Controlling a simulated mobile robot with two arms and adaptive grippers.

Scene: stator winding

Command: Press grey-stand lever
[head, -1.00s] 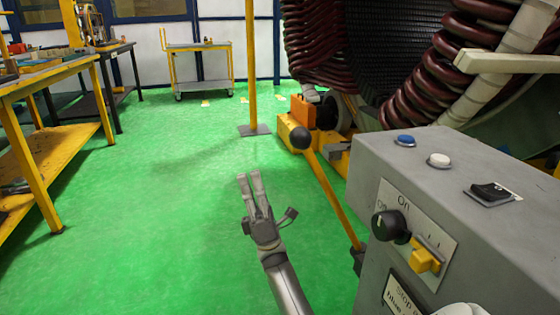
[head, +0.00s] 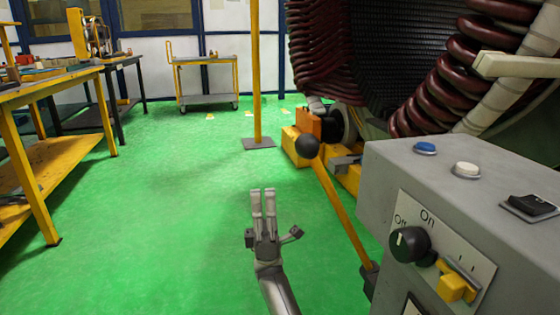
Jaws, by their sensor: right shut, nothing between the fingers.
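The grey stand (head: 400,170) fills the lower right of the head view. Its front panel has a black rotary knob (head: 408,244) with "On" and "Off" marks and a small yellow lever switch (head: 455,284). A long yellow lever (head: 335,200) with a black ball (head: 307,145) on top leans up to the left beside the stand; its foot is partly hidden by the stand. My right gripper (head: 263,192) is shut and empty, left of the long lever and apart from it and the stand in the picture. My left gripper is not in view.
The stand's top carries a blue button (head: 425,148), a white button (head: 466,170) and a black rocker switch (head: 531,206). Behind is the large stator with dark red coils (head: 340,60). A yellow post (head: 256,80) stands mid-view. Workbenches (head: 60,82) line the left. Green floor is open between.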

